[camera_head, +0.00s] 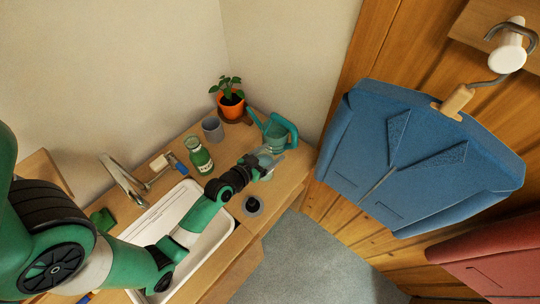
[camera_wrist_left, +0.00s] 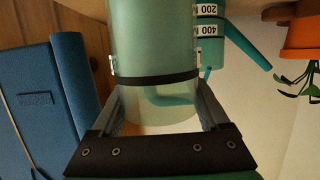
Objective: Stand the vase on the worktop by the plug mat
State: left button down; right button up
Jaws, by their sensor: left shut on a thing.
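My left gripper (camera_head: 255,167) is shut on the vase (camera_head: 268,160), a clear, pale green-tinted cylinder, near the right end of the worktop (camera_head: 288,180). The left wrist view shows the vase (camera_wrist_left: 155,45) between the two fingers (camera_wrist_left: 160,125), with a dark band around it. I cannot tell whether its base touches the worktop. A small round grey mat with a dark plug (camera_head: 253,205) lies near the worktop's front edge, just below the gripper in the head view. My right gripper is not in view.
A teal watering can (camera_head: 280,133) stands close behind the vase. A plant in an orange pot (camera_head: 231,106), a grey cup (camera_head: 212,129) and a green bottle (camera_head: 200,157) stand farther back. The white sink (camera_head: 160,217) lies left. A blue jacket (camera_head: 415,160) hangs right.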

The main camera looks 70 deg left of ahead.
pick_arm(q)
jog(key=shift+r, duration=0.1)
jog(key=shift+f, duration=0.25)
grip_release()
jog(key=shift+r, duration=0.2)
jog(key=shift+s+d, duration=0.1)
jog(key=shift+s, duration=0.15)
jog(key=v, duration=1.1)
jog(key=shift+s+r, duration=0.15)
jog(key=shift+s, duration=0.05)
